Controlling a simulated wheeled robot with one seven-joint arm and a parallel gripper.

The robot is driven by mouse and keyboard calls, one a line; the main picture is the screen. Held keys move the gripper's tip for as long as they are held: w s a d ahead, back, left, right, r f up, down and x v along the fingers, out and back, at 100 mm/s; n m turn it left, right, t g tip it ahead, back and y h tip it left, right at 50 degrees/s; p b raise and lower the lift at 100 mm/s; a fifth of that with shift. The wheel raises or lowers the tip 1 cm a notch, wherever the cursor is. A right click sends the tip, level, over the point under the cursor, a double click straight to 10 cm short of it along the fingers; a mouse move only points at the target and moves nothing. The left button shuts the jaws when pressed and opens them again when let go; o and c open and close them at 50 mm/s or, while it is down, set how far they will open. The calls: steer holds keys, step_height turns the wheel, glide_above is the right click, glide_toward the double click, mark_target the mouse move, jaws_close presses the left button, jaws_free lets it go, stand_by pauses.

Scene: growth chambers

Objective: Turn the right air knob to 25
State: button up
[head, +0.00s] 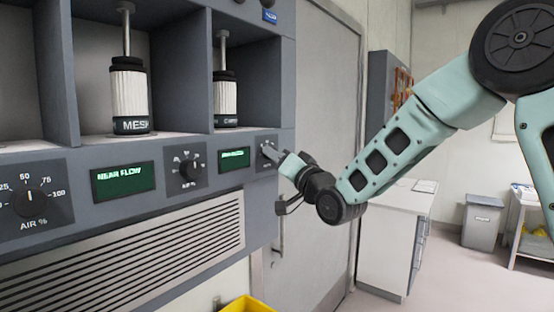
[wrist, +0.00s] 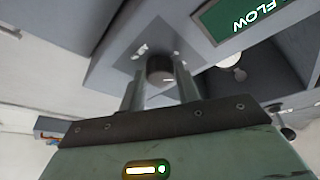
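The right air knob (wrist: 160,69) is a dark round knob on a grey dial plate. In the wrist view it sits between the two fingers of my gripper (wrist: 160,82), which appear to touch it on both sides. In the head view my gripper (head: 280,157) reaches the knob at the right end of the panel and covers most of its dial plate (head: 262,142). The knob's pointer and scale numbers cannot be read in either view. A green display (head: 235,158) is just left of it, and a display also shows in the wrist view (wrist: 236,17).
A middle knob (head: 190,169) and a left AIR % knob (head: 30,203), pointing near 50, are on the same panel. Bays above hold white canisters (head: 130,93). A yellow bin (head: 246,305) is below. A white cabinet (head: 392,240) stands at right.

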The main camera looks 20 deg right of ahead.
steer(key=o, duration=0.3)
steer(key=shift+o, duration=0.2)
steer(key=b+v, duration=0.7)
steer(key=v, duration=1)
steer(key=shift+s, duration=0.15)
steer(key=shift+f, duration=0.15)
steer(key=s+a+f+n+g+h, duration=0.2)
steer(key=a+f+g, duration=0.3)
steer(key=f, duration=0.3)
steer(key=s+a+f+n+g+h, duration=0.1)
steer(key=s+a+f+n+g, duration=0.2)
steer(key=f, duration=0.5)
steer(key=s+a+f+n+g+h, duration=0.1)
steer(key=s+f+n+g, duration=0.1)
steer(key=s, duration=0.5)
steer(key=s+a+f+n+g+h, duration=0.1)
steer(key=s+f+n+g, duration=0.1)
steer(key=s+f+g, duration=0.2)
steer(key=s+a+f+n+g+h, duration=0.1)
steer(key=s+g, duration=0.4)
steer(key=s, duration=0.5)
step_height(320, 180, down, 2)
steer(key=shift+s+a+f+n+g+h, duration=0.1)
steer(key=shift+s+a+n+g+h, duration=0.2)
steer(key=shift+n+g+h, duration=0.15)
